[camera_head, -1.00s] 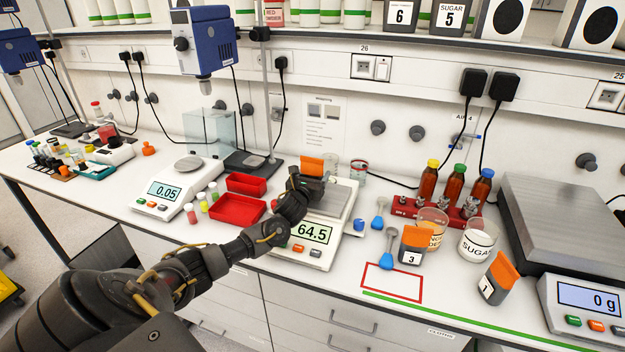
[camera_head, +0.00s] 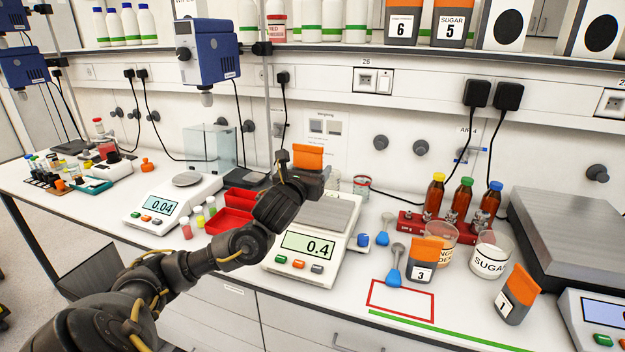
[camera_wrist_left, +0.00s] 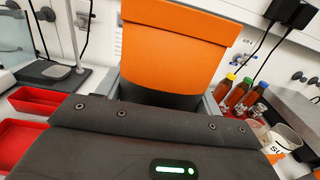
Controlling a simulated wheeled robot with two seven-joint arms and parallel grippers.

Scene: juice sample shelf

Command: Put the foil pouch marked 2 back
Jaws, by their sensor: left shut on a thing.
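My left gripper (camera_head: 292,181) is shut on a pouch with an orange top and dark body (camera_head: 308,158) and holds it upright just above the pan of the middle balance (camera_head: 326,214). The balance reads 0.4. The pouch also shows large in the left wrist view (camera_wrist_left: 172,45); its number is hidden in both views. Pouch 3 (camera_head: 424,258) and pouch 1 (camera_head: 516,295) stand on the bench at right, pouch 1 tilted. Pouch 6 (camera_head: 402,22) and pouch 5 (camera_head: 453,24) stand on the upper shelf (camera_head: 330,52). My right gripper is not in view.
An empty red outline (camera_head: 401,300) lies on the bench before pouch 3, with a blue scoop (camera_head: 391,277) at its back edge. Glass beakers (camera_head: 490,256), a red rack of brown bottles (camera_head: 411,222) and red trays (camera_head: 229,222) stand nearby.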

